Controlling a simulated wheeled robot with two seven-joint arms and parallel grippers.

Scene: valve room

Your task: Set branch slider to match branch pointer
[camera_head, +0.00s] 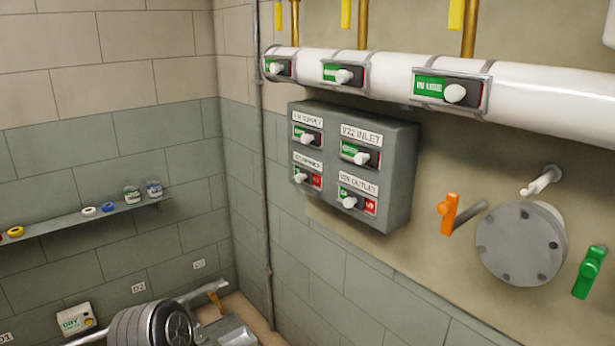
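Three sliders sit on a white horizontal pipe: a left slider (279,68), a middle slider (345,75) and a right slider (452,91). Each has a white knob and shows a green label; the right one's reads like "IN USE", with a thin red edge at its right end. Above them, brass branch pipes carry yellow handles: left (279,15), middle (346,14) and right (456,15). All three handles look upright, and the upper parts are cut off. I cannot tell which slider or handle the task means. Neither gripper is in view.
A grey box (400,170) on the wall holds several labelled sliders. An orange lever (448,213), a grey flange (520,243), a white knob (542,180) and a green lever (589,272) are at right. A shelf (75,219) with small items runs along the left wall.

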